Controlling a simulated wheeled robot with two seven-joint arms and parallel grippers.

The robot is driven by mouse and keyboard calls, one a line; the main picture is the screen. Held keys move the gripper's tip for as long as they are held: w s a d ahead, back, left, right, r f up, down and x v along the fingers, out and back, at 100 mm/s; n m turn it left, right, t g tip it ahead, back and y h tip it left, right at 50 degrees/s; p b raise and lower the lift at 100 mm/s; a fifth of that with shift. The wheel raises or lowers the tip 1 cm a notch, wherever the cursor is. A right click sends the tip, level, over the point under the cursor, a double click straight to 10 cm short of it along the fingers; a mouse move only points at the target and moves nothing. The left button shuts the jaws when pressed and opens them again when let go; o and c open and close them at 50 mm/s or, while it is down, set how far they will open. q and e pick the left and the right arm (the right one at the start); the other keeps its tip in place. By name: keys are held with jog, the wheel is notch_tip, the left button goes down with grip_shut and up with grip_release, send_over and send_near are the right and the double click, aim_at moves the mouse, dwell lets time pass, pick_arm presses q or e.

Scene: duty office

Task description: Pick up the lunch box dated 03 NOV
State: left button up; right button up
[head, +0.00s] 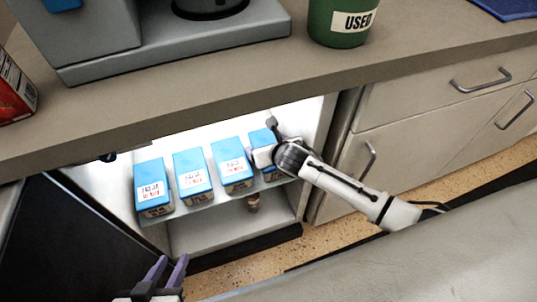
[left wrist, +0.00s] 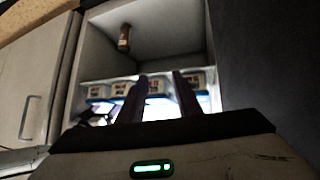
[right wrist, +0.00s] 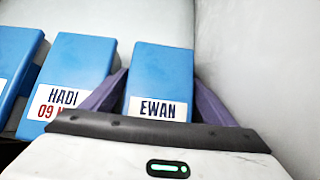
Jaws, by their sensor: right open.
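Several blue-lidded lunch boxes with white labels stand in a row on the lit fridge shelf (head: 208,207). The rightmost box (head: 261,137) is partly hidden by my right gripper (head: 264,155). In the right wrist view this box (right wrist: 162,70) reads EWAN; its date is hidden behind my gripper. My right gripper (right wrist: 160,78) is open, one finger on each side of it; I cannot tell whether they touch. The box to its left (right wrist: 78,70) reads HADI, 09 N. The other labels are too small to read. My left gripper (head: 168,268) is open and empty, low outside the fridge.
The counter (head: 300,75) overhangs the fridge, with a grey machine (head: 165,45) and a green USED bin (head: 335,25) on it. The open dark door (head: 60,245) is at left, the fridge wall close right. A small bottle (head: 253,203) is below the shelf.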

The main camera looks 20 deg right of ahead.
jog(key=shift+b+x, duration=0.55)
jog(key=shift+x, duration=0.4)
jog(key=c, duration=1.1)
jog(key=shift+r, duration=0.2)
